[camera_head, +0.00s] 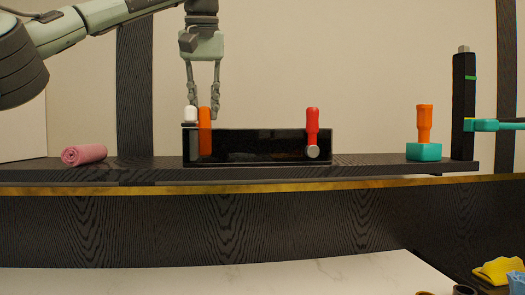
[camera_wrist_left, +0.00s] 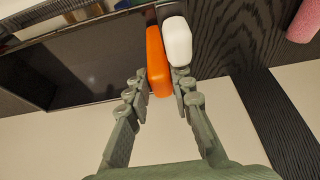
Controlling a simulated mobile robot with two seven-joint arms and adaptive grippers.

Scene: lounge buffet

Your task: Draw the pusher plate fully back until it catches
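A long black glossy box (camera_head: 255,146) stands on the dark shelf. An upright orange handle (camera_head: 204,132) and a white knob (camera_head: 190,114) are at its left end, and a red handle (camera_head: 312,125) with a round grey knob (camera_head: 312,152) is near its right end. I cannot tell which of these belongs to the pusher plate; no plate shows clearly. My left gripper (camera_head: 203,113) points down at the orange handle's top, open. In the left wrist view the orange handle (camera_wrist_left: 157,60) lies between the parted fingers, and the white knob (camera_wrist_left: 177,40) is beside the right finger. Contact is unclear. My right gripper is out of view.
A rolled pink cloth (camera_head: 84,154) lies left on the shelf (camera_head: 380,162). To the right are an orange-handled tool on a teal block (camera_head: 424,151) and a black post (camera_head: 463,110) with a teal arm. Yellow and blue items (camera_head: 498,271) are at lower right.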

